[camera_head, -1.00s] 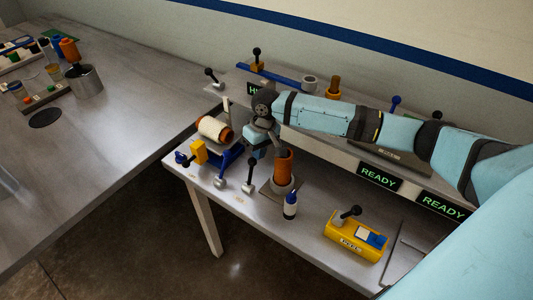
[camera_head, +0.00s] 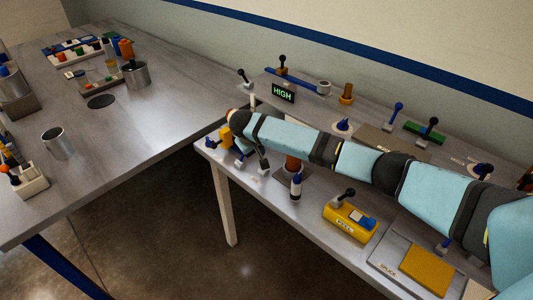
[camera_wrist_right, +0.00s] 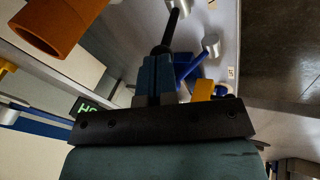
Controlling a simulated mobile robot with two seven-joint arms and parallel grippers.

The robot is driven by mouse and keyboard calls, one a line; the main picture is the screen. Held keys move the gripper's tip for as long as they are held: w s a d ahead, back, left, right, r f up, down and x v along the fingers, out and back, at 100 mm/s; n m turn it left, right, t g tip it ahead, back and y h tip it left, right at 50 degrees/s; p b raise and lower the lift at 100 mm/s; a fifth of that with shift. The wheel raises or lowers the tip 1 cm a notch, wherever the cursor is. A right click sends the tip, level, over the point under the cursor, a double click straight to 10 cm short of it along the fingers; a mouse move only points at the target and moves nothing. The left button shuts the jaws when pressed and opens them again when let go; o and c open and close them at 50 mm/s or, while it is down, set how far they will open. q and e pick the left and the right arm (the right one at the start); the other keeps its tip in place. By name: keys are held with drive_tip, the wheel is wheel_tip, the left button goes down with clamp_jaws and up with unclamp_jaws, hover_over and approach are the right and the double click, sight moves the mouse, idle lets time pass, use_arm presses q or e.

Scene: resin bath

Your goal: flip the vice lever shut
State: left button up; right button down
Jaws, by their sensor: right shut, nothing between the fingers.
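In the right wrist view, my right gripper (camera_wrist_right: 158,75) is shut, with nothing between its fingers. A black lever with a round knob (camera_wrist_right: 164,46) stands right at its fingertips, rising from a silver base (camera_wrist_right: 179,4); I cannot tell whether they touch. Beside it are the vice's blue parts (camera_wrist_right: 189,66) and a yellow block (camera_wrist_right: 203,91). In the head view, the yellow block (camera_head: 226,137) shows at the bench's left end, with a dark lever (camera_head: 262,158) near it. My right arm covers most of the vice and hides the gripper there. My left gripper is out of view.

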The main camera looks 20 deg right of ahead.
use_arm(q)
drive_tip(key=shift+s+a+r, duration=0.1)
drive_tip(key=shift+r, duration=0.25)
use_arm(e)
drive_tip(key=shift+a+f+h, duration=0.2)
drive_tip(key=shift+a+h, duration=0.1)
drive_tip(key=shift+a, duration=0.15)
idle(0.5)
